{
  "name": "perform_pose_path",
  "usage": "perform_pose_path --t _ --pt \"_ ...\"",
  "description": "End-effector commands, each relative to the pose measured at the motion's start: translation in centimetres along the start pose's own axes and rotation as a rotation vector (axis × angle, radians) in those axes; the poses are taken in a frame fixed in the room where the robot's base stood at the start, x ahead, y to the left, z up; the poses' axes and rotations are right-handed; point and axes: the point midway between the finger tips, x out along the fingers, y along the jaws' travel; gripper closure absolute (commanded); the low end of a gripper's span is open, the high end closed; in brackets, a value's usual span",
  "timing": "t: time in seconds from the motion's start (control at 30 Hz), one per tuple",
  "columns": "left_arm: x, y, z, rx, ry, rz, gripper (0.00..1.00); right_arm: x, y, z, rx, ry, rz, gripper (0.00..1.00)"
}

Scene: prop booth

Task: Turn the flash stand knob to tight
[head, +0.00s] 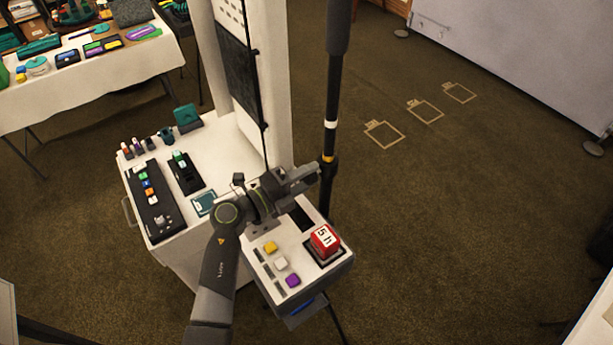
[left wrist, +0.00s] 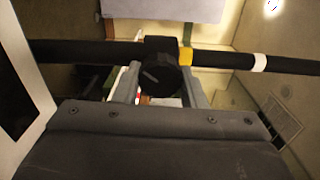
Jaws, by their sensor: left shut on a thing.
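The flash stand (head: 333,95) is a tall black pole with a white band and a yellow band. It stands just right of the white cabinet. Its round black knob (left wrist: 157,78) shows in the left wrist view, with a light grey line slanting across its face. In that view the pole (left wrist: 225,60) runs across the picture behind the knob. My left gripper (head: 316,172) reaches the pole just below the yellow band and is shut on the knob, one finger on each side. In the head view the gripper hides the knob. My right gripper is not in view.
The white cabinet top (head: 228,145) holds small bottles and black button panels. A console (head: 318,268) with a red numbered block (head: 324,241) and coloured buttons sits below my left arm. A cloth-covered table (head: 110,65) stands at upper left.

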Motion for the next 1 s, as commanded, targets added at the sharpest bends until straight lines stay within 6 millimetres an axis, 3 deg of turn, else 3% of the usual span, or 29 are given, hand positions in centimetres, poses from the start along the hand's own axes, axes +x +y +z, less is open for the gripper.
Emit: perform_pose_path --t 0.4,0.9,0.93,1.0 --pt "-0.04 0.23 -0.02 0.166 0.0 0.002 0.85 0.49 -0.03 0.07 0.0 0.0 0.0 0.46" --pt "-0.06 0.24 -0.02 0.185 0.001 0.004 0.85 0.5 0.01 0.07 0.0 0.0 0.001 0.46" --pt "-0.06 0.25 -0.02 0.185 0.001 0.004 0.61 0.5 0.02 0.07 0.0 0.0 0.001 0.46" --pt "-0.05 0.23 -0.02 0.184 0.001 0.003 0.52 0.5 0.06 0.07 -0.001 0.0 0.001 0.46"
